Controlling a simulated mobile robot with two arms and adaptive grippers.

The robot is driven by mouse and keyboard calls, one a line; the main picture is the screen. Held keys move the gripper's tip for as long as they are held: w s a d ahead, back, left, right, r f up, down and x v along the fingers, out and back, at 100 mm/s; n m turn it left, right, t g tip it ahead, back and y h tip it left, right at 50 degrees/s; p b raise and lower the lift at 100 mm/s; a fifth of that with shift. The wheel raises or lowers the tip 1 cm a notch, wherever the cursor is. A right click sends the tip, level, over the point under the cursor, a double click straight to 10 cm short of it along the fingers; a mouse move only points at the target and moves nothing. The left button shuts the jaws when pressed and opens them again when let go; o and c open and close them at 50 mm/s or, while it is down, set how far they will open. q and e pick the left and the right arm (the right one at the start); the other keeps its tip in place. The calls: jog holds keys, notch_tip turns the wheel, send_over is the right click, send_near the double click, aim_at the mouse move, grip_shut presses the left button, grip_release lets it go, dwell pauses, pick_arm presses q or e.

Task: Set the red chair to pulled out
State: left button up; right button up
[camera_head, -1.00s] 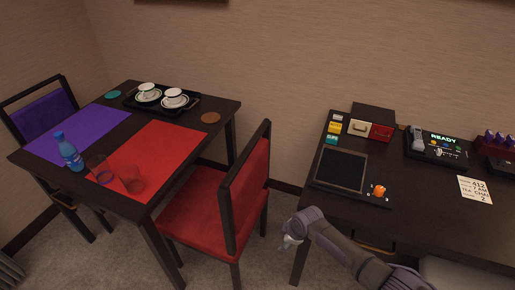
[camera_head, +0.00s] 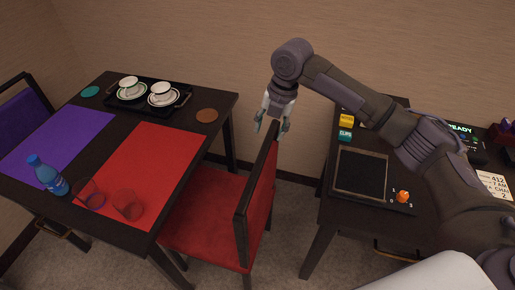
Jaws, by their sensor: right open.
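The red chair (camera_head: 203,220) stands at the right side of the small dark table, facing it. Its seat front is partly under the table edge, by the red mat. Its dark-framed backrest (camera_head: 262,185) is on the right side. My right gripper (camera_head: 271,127) points down at the top of the backrest, near its far upper corner. Its fingers are open, one on each side of the top of the frame as seen here. I cannot tell whether they touch it. My left gripper is not in view.
The small table (camera_head: 218,100) holds a red mat (camera_head: 165,150), purple mat (camera_head: 50,140), blue bottle (camera_head: 48,175), two glasses and a tray with cups. A dark desk (camera_head: 335,205) stands at right. Floor between chair and desk (camera_head: 290,220) is clear but narrow.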

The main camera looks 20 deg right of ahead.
send_over(261, 159)
jog(key=s+d, duration=0.1)
notch_tip(261, 159, down, 5)
jog(key=f, duration=0.2)
jog(key=f+p, duration=0.1)
jog(key=shift+w+a+f, duration=0.15)
jog(key=shift+w, duration=0.15)
jog(key=f, duration=0.3)
jog(key=shift+w+a+f, duration=0.1)
jog(key=shift+w+a, duration=0.05)
jog(key=shift+a, duration=0.1)
jog(key=shift+f, duration=0.25)
jog(key=shift+w+f, duration=0.1)
jog(key=shift+f, duration=0.1)
jog(key=shift+c, duration=0.4)
jog(key=c, duration=0.8)
grip_shut()
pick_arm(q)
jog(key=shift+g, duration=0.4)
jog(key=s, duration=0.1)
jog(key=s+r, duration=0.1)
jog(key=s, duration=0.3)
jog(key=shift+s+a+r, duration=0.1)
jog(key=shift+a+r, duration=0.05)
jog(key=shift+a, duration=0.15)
